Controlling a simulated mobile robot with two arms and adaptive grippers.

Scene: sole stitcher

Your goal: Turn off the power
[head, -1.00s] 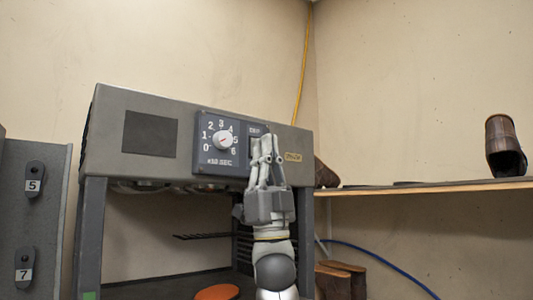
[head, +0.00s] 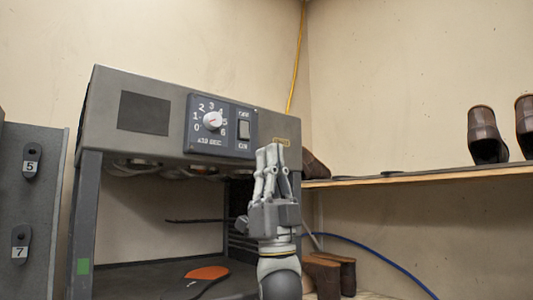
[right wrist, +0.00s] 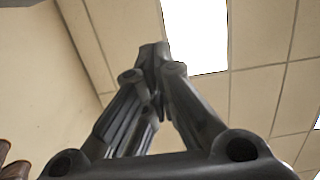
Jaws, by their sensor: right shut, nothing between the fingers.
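The grey stitching machine (head: 105,105) stands in the middle of the head view. I cannot tell for sure which way the switch is tipped. My right gripper (head: 271,148) is shut and empty, pointing up, to the lower right of the switch and apart from it in the picture. The right wrist view shows its closed fingers (right wrist: 153,55) against the ceiling. My left gripper is not in view.
A shelf (head: 430,174) at the right holds brown boots (head: 484,135). More brown footwear (head: 325,272) stands below it. An orange sole piece (head: 207,273) lies inside the machine's open bay. A rack (head: 48,190) with numbered tags is at the left. A blue hose (head: 375,257) runs at the right.

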